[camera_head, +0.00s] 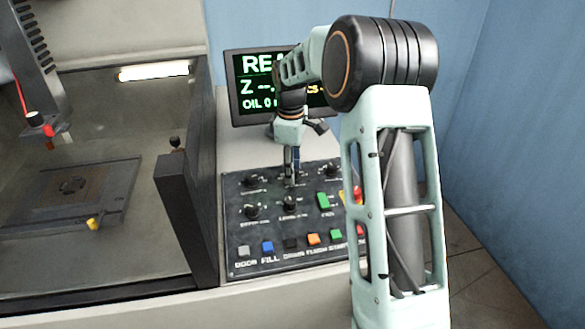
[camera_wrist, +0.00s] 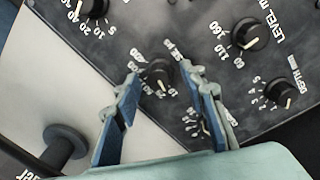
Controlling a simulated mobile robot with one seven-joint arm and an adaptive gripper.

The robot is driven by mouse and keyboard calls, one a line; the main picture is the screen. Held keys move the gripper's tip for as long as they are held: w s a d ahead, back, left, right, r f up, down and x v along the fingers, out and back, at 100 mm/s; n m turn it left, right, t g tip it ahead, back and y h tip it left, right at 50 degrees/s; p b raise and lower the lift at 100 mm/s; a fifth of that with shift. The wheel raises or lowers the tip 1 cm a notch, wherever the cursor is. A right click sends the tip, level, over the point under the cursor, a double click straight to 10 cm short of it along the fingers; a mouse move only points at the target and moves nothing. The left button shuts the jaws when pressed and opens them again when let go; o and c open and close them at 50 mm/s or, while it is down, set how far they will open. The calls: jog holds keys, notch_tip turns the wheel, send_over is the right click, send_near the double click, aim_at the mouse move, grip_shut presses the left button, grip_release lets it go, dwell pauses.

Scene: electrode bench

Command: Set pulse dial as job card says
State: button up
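The pulse dial, by its partly legible label, is the small black knob (camera_wrist: 157,77) between my fingers in the wrist view. In the head view it is in the middle of the panel's top row, largely hidden by my gripper (camera_head: 291,172). My gripper (camera_wrist: 160,72) is open, with one blue finger on each side of the knob. I cannot tell whether the fingers touch it or reach down around it. Its pointer setting is not clear. No job card is recognisable in either view.
The control panel (camera_head: 238,232) carries other dials, including level (camera_wrist: 250,35) and depth (camera_wrist: 279,93), plus coloured buttons. Another dial (camera_wrist: 205,128) is partly behind the right finger. A screen (camera_head: 241,103) stands behind, partly covered by my arm. A tank (camera_head: 175,195) is to the left.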

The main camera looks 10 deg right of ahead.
jog(key=shift+c, duration=0.4)
grip_shut()
